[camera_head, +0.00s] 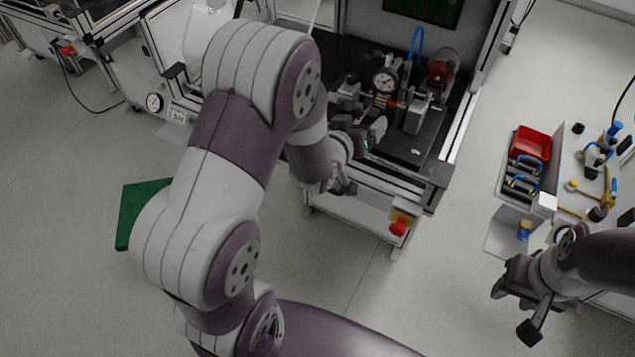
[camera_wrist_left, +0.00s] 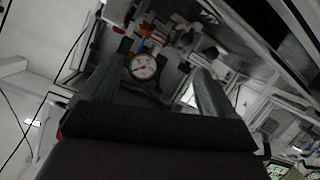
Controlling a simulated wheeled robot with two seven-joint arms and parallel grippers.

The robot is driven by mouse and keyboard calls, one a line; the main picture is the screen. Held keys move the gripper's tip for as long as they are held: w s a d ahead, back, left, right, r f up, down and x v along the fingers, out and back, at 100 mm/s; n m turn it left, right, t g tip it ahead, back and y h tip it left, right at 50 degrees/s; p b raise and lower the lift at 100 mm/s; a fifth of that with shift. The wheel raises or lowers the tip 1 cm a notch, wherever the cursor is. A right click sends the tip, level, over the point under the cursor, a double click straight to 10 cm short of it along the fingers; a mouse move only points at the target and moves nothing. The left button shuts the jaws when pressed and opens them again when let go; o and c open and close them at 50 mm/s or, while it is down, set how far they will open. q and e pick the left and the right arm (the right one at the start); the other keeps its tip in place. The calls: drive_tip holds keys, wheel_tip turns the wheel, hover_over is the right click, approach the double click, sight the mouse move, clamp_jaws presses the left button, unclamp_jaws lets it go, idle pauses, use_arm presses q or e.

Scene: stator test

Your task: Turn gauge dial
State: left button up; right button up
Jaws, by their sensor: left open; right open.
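The gauge dial (camera_head: 385,80) has a round white face with a red needle and stands on the dark bench top among fixture parts. In the left wrist view the gauge dial (camera_wrist_left: 143,67) shows between the two fingers, some distance beyond them. My left gripper (camera_head: 362,160) is near the front edge of the bench, in front of the gauge and apart from it; its fingers are partly hidden by the wrist. In the left wrist view my left gripper (camera_wrist_left: 150,95) is open and empty. My right gripper (camera_head: 515,305) is open and empty at the lower right, away from the bench.
A red motor-like part (camera_head: 437,72) and a blue hose (camera_head: 416,45) stand beside the gauge. A red emergency button (camera_head: 398,228) is on the bench front. At right a side table holds a red tray (camera_head: 531,143) and several tools. The floor between is clear.

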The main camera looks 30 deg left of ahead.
use_arm(q)
drive_tip(key=s+m+g+p, duration=0.2)
drive_tip(key=s+g, duration=0.9)
drive_tip(key=s, duration=0.6)
drive_tip(key=shift+s+a+m, duration=0.15)
drive_tip(key=shift+s+m, duration=0.15)
drive_tip(key=shift+m, duration=0.5)
drive_tip(key=s, duration=0.2)
drive_tip(key=s+g, duration=0.1)
drive_tip(key=shift+s+r+g+p, duration=0.3)
drive_tip(key=shift+s+r+p, duration=0.05)
drive_tip(key=shift+r+p, duration=0.05)
idle(0.4)
